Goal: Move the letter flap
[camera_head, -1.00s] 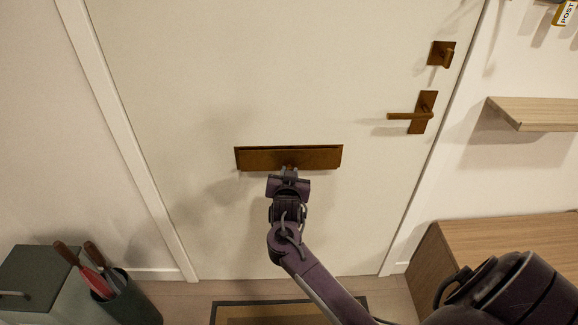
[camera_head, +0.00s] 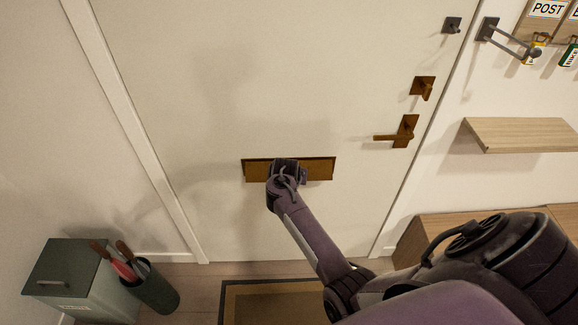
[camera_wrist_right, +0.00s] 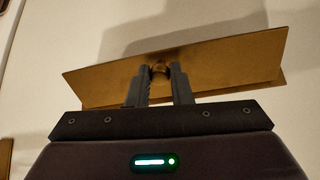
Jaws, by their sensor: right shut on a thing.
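The brown metal letter flap (camera_head: 319,170) is low on the pale door (camera_head: 230,80), inside a dark thin frame. In the right wrist view the flap (camera_wrist_right: 225,62) is a wide plate seen at a slant, with a frame edge showing behind its lower right side. It looks tilted out from the door, though the exact angle is hard to tell. My right gripper (camera_wrist_right: 160,76) is shut on the small round knob (camera_wrist_right: 159,69) at the middle of the flap. In the head view my right wrist hides the knob and fingertips. My left gripper is not in view.
A door handle (camera_head: 398,134) and a lock plate (camera_head: 422,88) are up on the right. A grey box (camera_head: 68,275) and an umbrella holder (camera_head: 155,288) stand at left. A doormat (camera_head: 265,303) lies below.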

